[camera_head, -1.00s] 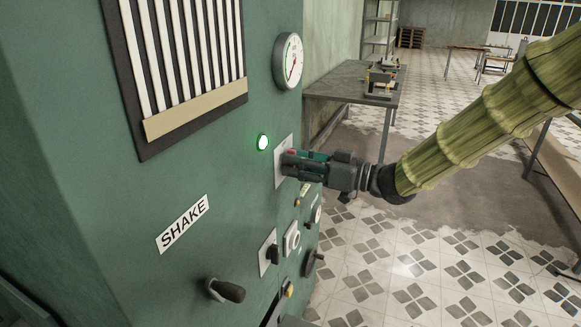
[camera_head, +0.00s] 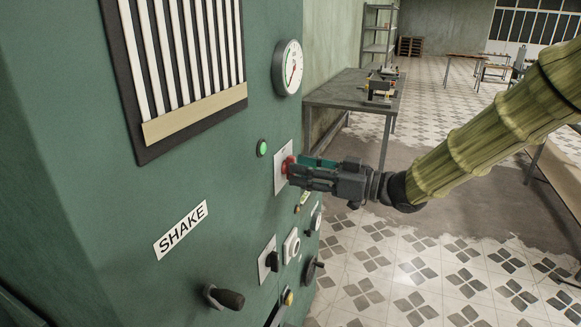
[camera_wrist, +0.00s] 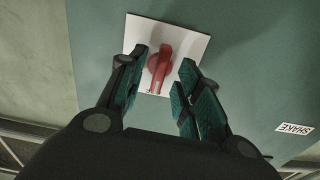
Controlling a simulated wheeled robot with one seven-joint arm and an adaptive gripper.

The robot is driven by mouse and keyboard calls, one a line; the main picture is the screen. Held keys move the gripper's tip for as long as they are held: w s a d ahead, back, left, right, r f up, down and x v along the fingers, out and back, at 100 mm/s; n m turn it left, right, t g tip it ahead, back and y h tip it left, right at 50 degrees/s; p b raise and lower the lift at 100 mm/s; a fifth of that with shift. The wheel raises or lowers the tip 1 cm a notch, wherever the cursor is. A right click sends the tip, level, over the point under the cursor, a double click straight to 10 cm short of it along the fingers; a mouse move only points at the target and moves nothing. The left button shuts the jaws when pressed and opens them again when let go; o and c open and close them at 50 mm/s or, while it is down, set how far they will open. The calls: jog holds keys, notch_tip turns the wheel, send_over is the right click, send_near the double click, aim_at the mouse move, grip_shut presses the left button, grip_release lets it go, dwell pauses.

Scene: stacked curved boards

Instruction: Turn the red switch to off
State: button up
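The red switch (camera_wrist: 160,65) is a rotary knob on a white square plate (camera_wrist: 190,42), mounted on a green machine panel. In the head view the red switch (camera_head: 288,166) shows at the tips of my gripper (camera_head: 295,170). In the wrist view my gripper (camera_wrist: 160,85) has its fingers apart, one on each side of the switch, with a gap visible on the right. The knob's pointer is directed down in the wrist view, slightly tilted. Whether a finger touches the knob cannot be told. The green lamp (camera_head: 262,148) beside the plate looks unlit.
Below on the panel are a black lever (camera_head: 228,298), several small switches and a SHAKE label (camera_head: 180,229). A gauge (camera_head: 287,67) and a slatted vent (camera_head: 185,60) are above. A workbench (camera_head: 350,92) stands behind. Tiled floor right of the panel is clear.

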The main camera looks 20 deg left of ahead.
jog(key=d+p, duration=0.1)
jog(key=d, duration=0.4)
jog(key=shift+s+d, duration=0.1)
dwell(0.5)
